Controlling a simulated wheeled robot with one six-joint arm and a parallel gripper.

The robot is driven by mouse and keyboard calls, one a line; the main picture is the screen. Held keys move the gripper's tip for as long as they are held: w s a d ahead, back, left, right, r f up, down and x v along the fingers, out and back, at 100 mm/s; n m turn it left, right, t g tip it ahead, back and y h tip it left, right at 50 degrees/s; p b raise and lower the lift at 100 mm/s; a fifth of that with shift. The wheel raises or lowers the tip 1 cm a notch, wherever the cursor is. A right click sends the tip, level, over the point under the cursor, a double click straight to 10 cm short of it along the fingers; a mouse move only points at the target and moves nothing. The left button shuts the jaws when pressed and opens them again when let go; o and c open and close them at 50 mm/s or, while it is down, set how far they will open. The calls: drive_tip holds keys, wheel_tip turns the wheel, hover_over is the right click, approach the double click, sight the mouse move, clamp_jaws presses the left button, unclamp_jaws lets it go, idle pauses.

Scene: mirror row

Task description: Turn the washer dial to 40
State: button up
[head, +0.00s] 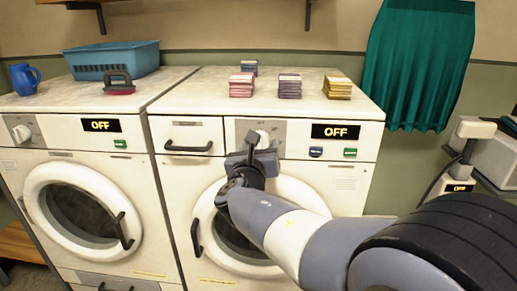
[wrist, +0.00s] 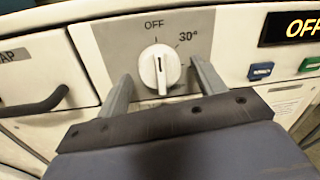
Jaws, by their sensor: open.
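The white washer dial (wrist: 160,68) sits on a grey panel between the "OFF" and "30°" marks in the wrist view. Its dark pointer line stands upright, toward "OFF". No "40" mark can be read; the lower part of the panel is hidden by my gripper. In the head view the dial (head: 262,138) shows on the right-hand machine, partly behind my gripper (head: 252,146). My gripper (wrist: 160,82) is open, with one finger to each side of the dial. I cannot tell whether the fingers touch it. The machine's display (head: 335,131) reads OFF.
A drawer handle (wrist: 35,103) juts out left of the dial. Blue (wrist: 261,71) and green (wrist: 310,64) buttons lie to its right. The round door (head: 205,215) is below. A second machine (head: 85,132) stands at left, also showing OFF.

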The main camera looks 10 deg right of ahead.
drive_tip(key=c, duration=1)
drive_tip(key=m+b, duration=0.3)
drive_tip(key=m, duration=0.1)
drive_tip(key=shift+f+b, duration=0.1)
drive_tip(key=shift+b, duration=0.3)
drive_tip(key=m+b, duration=0.4)
drive_tip(key=m, duration=0.1)
drive_tip(key=shift+a+m+g+y, duration=0.1)
drive_tip(key=shift+m+g+y, duration=0.2)
drive_tip(key=shift+y, duration=0.1)
drive_tip(key=m+b, duration=0.3)
drive_tip(key=m, duration=0.2)
drive_tip(key=shift+y+b, duration=0.3)
drive_tip(key=shift+b, duration=0.1)
drive_tip(key=shift+r+m+y+b, duration=0.2)
drive_tip(key=shift+m+b, duration=0.55)
drive_tip(key=shift+m, duration=0.25)
drive_tip(key=shift+r+m+y+b, duration=0.1)
drive_tip(key=shift+r+m+b, duration=0.05)
drive_tip(key=shift+m+b, duration=0.7)
drive_tip(key=shift+m, duration=0.25)
